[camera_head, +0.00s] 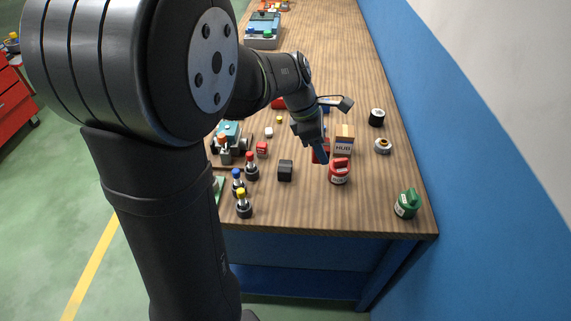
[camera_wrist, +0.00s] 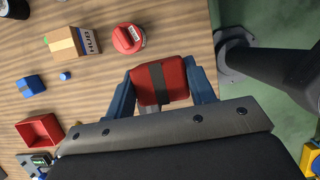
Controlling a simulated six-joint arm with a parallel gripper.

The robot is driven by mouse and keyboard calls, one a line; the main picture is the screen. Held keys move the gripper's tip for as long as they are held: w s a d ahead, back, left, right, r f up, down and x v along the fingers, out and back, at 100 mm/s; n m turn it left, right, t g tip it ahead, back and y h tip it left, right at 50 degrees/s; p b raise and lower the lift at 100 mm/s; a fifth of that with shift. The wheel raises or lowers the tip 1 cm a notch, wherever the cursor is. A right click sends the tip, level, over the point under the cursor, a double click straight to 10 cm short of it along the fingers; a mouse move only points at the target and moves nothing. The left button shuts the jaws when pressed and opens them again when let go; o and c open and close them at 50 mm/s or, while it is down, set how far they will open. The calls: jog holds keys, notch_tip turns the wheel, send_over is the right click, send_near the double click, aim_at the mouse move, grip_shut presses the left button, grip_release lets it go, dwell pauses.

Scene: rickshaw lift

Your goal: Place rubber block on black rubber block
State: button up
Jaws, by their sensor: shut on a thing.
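My gripper (camera_head: 321,152) hangs above the right half of the wooden bench, its blue fingers pointing down. In the wrist view its fingers (camera_wrist: 165,88) are shut on a red block (camera_wrist: 143,86) with a dark band across its middle. In the head view part of the red block (camera_head: 316,157) shows beside the fingers. The black rubber block (camera_head: 285,171) stands on the bench to the left of my gripper, apart from it, with nothing on top. I cannot make it out in the wrist view, where the held block and my gripper cover much of the bench.
A red canister (camera_head: 339,171) and a HUB box (camera_head: 344,140) stand close to the right of my gripper. Several small bottles (camera_head: 243,204) stand left of the black block. A green canister (camera_head: 406,204) is at the front right corner. Bare bench lies in front of the black block.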

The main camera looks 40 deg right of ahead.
jog(key=shift+w+a+f, duration=0.1)
jog(key=shift+w+a, duration=0.05)
jog(key=shift+a, duration=0.1)
jog(key=w+f, duration=0.2)
jog(key=w, duration=0.1)
jog(key=w+a+f, duration=0.1)
jog(key=w+f, duration=0.1)
jog(key=w, duration=0.2)
jog(key=w+f, duration=0.2)
jog(key=w, duration=0.2)
jog(key=shift+a+f, duration=0.15)
jog(key=shift+f, duration=2.2)
jog(key=shift+f, duration=0.1)
jog(key=o, duration=1)
jog(key=v, duration=1.2)
